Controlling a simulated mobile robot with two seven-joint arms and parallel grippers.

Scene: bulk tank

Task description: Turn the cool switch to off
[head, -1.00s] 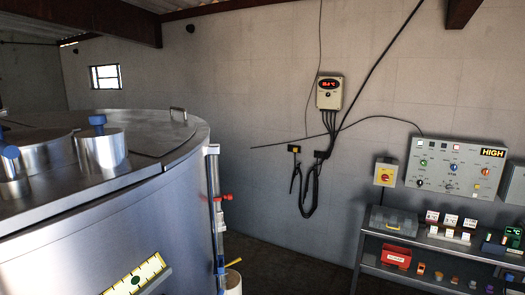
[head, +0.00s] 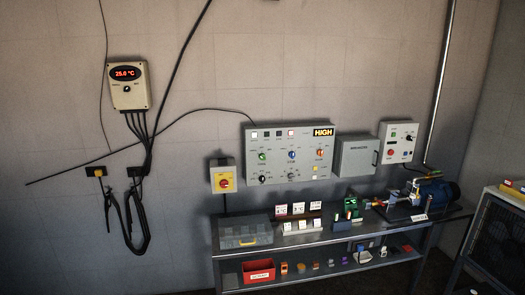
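A grey control panel (head: 278,140) hangs on the back wall, with a lit HIGH sign (head: 323,131) at its top right. It carries a green knob (head: 262,156), a blue knob (head: 292,155), an orange knob (head: 320,153) and darker knobs below. Their labels are too small to read, so I cannot tell which one is the cool switch or how it is set. A beige controller box (head: 128,94) at the left shows 25.0 °C in red digits. Neither of my grippers is in view.
A grey shelf bench (head: 335,230) stands below the panel, holding a grey case (head: 243,232), small signs and a blue motor (head: 437,193). A yellow switch box (head: 223,177), a grey cabinet (head: 356,157) and another control box (head: 398,142) flank the panel. A black fan unit (head: 497,240) stands at right.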

